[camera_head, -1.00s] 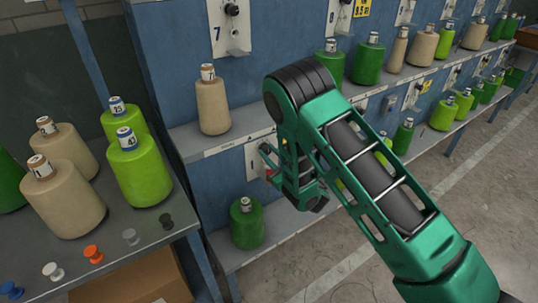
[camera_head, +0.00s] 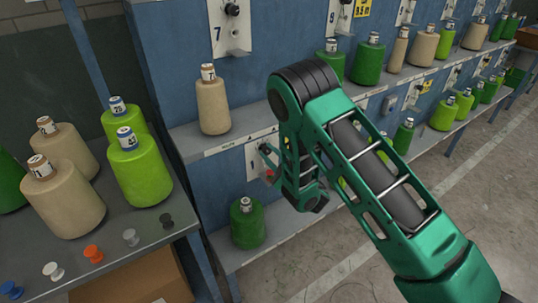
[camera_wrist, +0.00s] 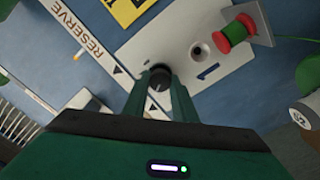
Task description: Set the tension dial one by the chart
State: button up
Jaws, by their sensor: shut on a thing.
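In the wrist view a black dial knob (camera_wrist: 160,79) stands on a white plate (camera_wrist: 193,52) marked 1. The two fingers of my gripper (camera_wrist: 161,88) are shut on this knob, one on each side. In the head view my gripper (camera_head: 267,160) is at the white plate (camera_head: 252,163) on the blue rack's lower part. A yellow card (camera_wrist: 128,10) is cut off at the wrist view's edge, so I cannot tell whether it is the chart.
A red and green part (camera_wrist: 237,34) projects from the plate near the knob. A dark green cone (camera_head: 247,224) stands on the lower shelf, and a beige cone (camera_head: 212,103) on the shelf above. A table (camera_head: 150,232) at left holds several cones and small coloured pegs.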

jog(key=shift+d+n, duration=0.1)
jog(key=shift+n, duration=0.9)
jog(key=o, duration=1)
jog(key=shift+o, duration=0.2)
jog(key=v, duration=1)
jog(key=shift+s+d, duration=0.25)
